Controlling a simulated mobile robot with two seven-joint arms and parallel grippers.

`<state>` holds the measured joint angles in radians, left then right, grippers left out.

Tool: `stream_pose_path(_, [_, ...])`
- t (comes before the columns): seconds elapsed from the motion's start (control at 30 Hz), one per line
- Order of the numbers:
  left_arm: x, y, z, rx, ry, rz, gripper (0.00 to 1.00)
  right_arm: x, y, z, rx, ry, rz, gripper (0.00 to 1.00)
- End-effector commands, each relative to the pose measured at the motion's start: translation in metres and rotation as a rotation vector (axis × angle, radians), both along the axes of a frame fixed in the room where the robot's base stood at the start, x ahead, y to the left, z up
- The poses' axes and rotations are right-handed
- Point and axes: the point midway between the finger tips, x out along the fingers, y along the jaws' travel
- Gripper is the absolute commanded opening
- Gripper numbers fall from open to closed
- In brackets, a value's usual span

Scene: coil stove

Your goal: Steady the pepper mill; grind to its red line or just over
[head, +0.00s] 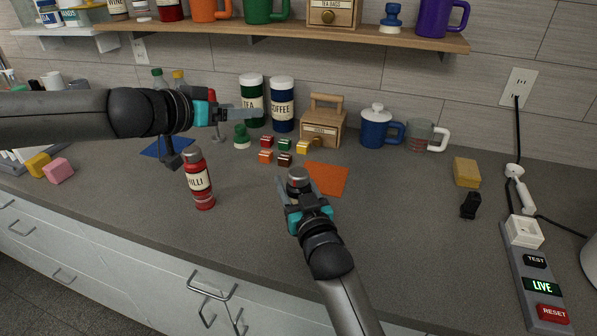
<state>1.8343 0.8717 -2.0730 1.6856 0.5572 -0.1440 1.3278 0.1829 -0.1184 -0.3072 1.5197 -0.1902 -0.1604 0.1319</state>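A small dark mill-like object with a silvery top (298,174) stands on the counter beside the orange mat. It looks like the pepper mill, but no label or red line shows. My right gripper (297,192) is at it from the front, with fingers on either side; whether they press on it is unclear, and the lower part is hidden. My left gripper (250,113) reaches in from the left above the counter, in front of the tea canister. Its fingers are seen edge-on, so their gap is unclear; nothing shows in them.
A red chilli bottle (199,182) stands upright below my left arm. Several small coloured cubes (284,144) lie behind the mill. The orange mat (328,179) is right of it. Canisters, a wooden box (322,127) and mugs line the wall.

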Motion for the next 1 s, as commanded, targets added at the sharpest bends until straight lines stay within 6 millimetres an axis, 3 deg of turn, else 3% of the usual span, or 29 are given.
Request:
stream_pose_path(0.2, [-0.075,-0.015,-0.036,0.084,-0.051,-0.319,0.81,0.000,0.000,-0.001,-0.001,0.002,0.000,0.03])
stream_pose_path(0.4, [-0.115,-0.022,-0.050,0.099,-0.069,-0.469,0.81,0.000,0.000,-0.001,-0.001,0.002,0.000,0.03])
stream_pose_path(0.67, [-0.115,-0.036,-0.060,0.101,-0.069,-0.498,0.81,0.000,0.000,-0.001,-0.001,0.002,0.000,0.03])
stream_pose_path(1.0, [-0.089,-0.082,-0.081,0.100,-0.069,-0.495,0.81,0.000,0.000,-0.001,-0.001,0.002,0.000,0.03])
